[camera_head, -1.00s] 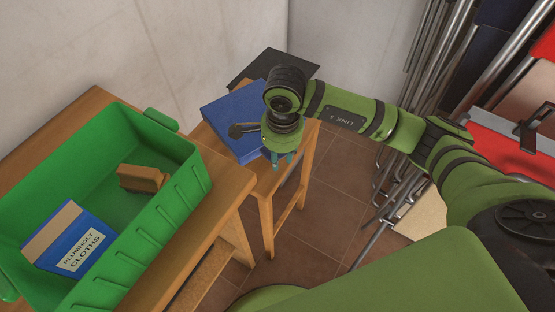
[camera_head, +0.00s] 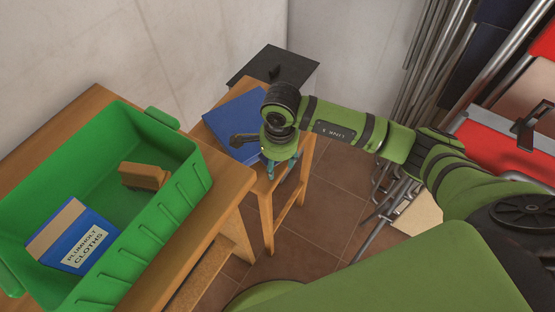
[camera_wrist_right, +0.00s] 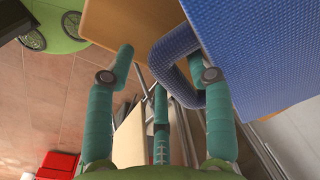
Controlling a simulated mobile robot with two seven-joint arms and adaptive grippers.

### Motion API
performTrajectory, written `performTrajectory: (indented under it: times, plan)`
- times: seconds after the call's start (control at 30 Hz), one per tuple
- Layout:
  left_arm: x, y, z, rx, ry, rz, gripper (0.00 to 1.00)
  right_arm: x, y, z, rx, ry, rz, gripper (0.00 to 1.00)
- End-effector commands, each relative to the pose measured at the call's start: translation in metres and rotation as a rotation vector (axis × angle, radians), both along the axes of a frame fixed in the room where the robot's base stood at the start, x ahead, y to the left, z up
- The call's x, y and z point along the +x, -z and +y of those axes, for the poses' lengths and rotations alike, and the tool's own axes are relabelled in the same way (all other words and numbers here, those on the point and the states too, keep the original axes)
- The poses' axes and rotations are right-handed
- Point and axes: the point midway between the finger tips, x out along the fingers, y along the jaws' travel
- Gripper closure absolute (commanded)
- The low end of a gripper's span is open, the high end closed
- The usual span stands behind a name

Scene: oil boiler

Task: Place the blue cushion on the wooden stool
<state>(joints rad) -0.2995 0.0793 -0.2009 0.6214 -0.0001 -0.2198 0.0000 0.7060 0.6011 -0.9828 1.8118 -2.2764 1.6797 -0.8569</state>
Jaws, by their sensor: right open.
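The blue cushion (camera_head: 230,119) lies on the wooden stool (camera_head: 262,187), its far side near the wall and its right part hidden behind my right arm. In the wrist view the cushion (camera_wrist_right: 262,50) has a woven surface and a blue loop, and the stool's wood (camera_wrist_right: 125,22) shows beside it. My right gripper (camera_head: 281,167) is open over the stool's near right edge. In the wrist view the loop passes between its teal fingers (camera_wrist_right: 162,65), near the right one; I cannot tell if they touch. My left gripper is not in view.
A green crate (camera_head: 190,185) with a blue box of cloths (camera_head: 75,237) and a brown block (camera_head: 144,176) stands on a wooden table (camera_head: 222,208) at left. A dark panel (camera_head: 275,66) is behind the stool. Metal tubes and red folding chairs (camera_head: 495,142) lean at right.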

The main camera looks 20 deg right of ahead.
Motion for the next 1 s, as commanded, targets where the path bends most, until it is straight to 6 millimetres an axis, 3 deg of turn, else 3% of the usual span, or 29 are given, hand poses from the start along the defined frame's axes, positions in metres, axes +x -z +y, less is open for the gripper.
performTrajectory:
  times: [0.17, 0.7, 1.0]
  plan:
    - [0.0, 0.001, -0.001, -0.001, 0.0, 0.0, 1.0, 0.001, -0.01, 0.0, 0.001, 0.002, -0.005, 0.46]
    - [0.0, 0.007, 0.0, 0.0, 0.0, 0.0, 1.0, -0.005, -0.109, -0.001, 0.001, 0.002, -0.004, 0.46]
    - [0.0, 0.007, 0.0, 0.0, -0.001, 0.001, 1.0, -0.007, -0.121, -0.001, 0.0, 0.001, -0.001, 0.46]
